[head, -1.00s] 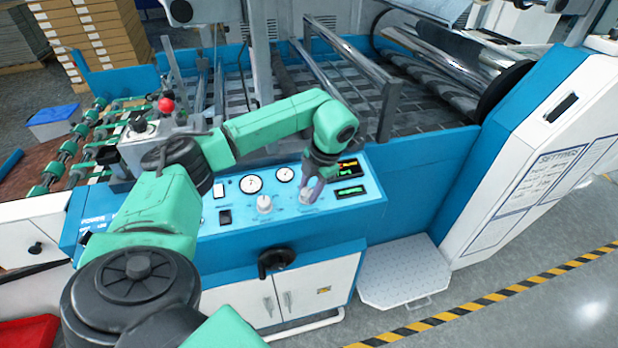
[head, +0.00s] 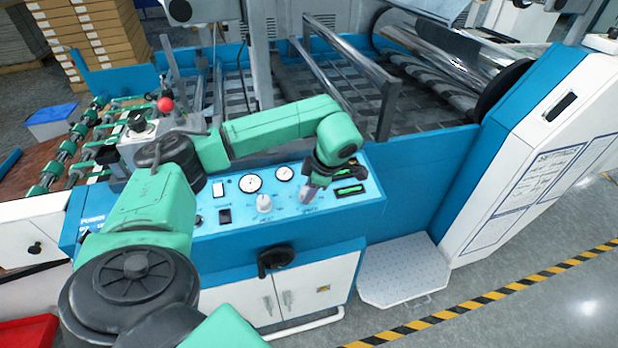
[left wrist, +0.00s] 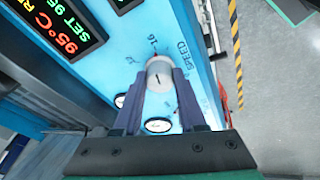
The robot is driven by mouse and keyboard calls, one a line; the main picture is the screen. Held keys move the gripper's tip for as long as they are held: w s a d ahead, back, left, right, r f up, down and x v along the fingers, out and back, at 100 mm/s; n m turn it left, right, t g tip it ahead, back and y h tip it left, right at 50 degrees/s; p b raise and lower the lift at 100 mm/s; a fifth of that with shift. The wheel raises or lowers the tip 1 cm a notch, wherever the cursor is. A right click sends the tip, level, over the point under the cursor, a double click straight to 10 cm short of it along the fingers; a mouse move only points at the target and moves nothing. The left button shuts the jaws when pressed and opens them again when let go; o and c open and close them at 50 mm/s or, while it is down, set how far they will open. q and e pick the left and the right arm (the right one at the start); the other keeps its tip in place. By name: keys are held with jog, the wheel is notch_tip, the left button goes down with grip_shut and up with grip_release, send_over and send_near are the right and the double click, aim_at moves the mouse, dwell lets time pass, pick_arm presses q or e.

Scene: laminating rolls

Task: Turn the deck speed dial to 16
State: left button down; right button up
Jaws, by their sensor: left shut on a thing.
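The deck speed dial (left wrist: 160,70) is a pale round knob with a dark line on its end face. It stands on the blue control panel (left wrist: 125,42), beside the printed word SPEED and the number 16, with a small red mark near that number. My left gripper (left wrist: 160,92) is shut on the dial, one dark finger on each side. In the head view my left gripper (head: 311,192) reaches down to the panel from above and hides most of the dial. My right gripper is not in view.
A second pale knob (head: 264,203) stands left of the gripper, below two round gauges (head: 250,183). Lit displays (head: 350,190) are close on the right. A black handwheel (head: 276,260) sticks out from the front below. Rollers (head: 450,75) lie behind the panel.

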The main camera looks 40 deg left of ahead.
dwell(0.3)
pick_arm(q)
jog(key=shift+c, duration=2.4)
grip_release()
jog(key=shift+r, duration=0.15)
